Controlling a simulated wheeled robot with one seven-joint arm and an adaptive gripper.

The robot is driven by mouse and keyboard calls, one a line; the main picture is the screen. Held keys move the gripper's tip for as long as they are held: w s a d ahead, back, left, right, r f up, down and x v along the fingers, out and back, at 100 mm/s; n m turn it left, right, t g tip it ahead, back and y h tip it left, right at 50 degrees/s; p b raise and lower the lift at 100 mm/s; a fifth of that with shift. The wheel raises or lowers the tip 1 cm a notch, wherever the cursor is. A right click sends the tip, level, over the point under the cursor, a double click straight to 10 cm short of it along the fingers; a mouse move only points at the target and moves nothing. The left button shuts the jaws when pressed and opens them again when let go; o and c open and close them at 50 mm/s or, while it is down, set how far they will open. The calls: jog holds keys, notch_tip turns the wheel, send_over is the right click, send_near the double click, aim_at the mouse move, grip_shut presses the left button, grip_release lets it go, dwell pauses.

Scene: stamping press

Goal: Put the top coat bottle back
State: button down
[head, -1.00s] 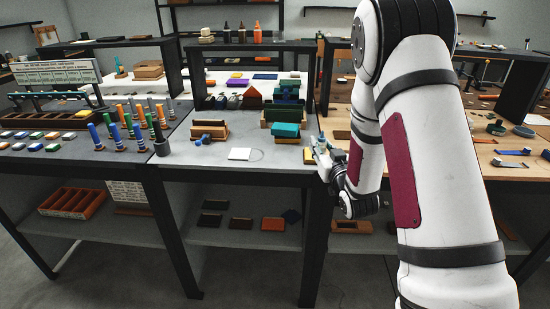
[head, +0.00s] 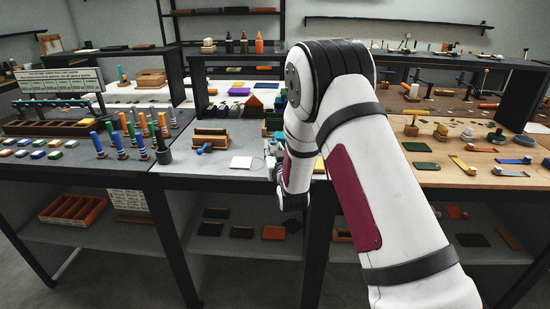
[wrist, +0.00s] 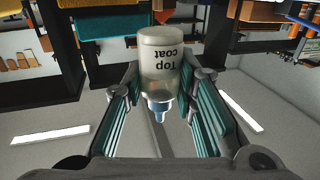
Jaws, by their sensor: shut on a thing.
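The top coat bottle (wrist: 159,62) is in the wrist view, with a pale body, dark lettering and a blue tip. The wrist picture is upside down, with lettering inverted and ceiling lights at the bottom, so the bottle is about upright, tip up. My gripper (wrist: 160,104) is shut on the bottle, with teal finger pads on both sides of it.
The middle bench holds a wooden block with a blue-handled tool (head: 208,140). Coloured blocks (head: 272,122) stand behind my arm. Several upright coloured tools (head: 140,135) fill the left bench. An orange bottle (head: 259,43) and two dark ones (head: 236,43) stand on the rear shelf.

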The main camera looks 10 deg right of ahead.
jog(key=shift+d+f, duration=0.15)
jog(key=shift+f, duration=1.3)
jog(key=shift+f, duration=0.15)
jog(key=c, duration=1.3)
grip_release()
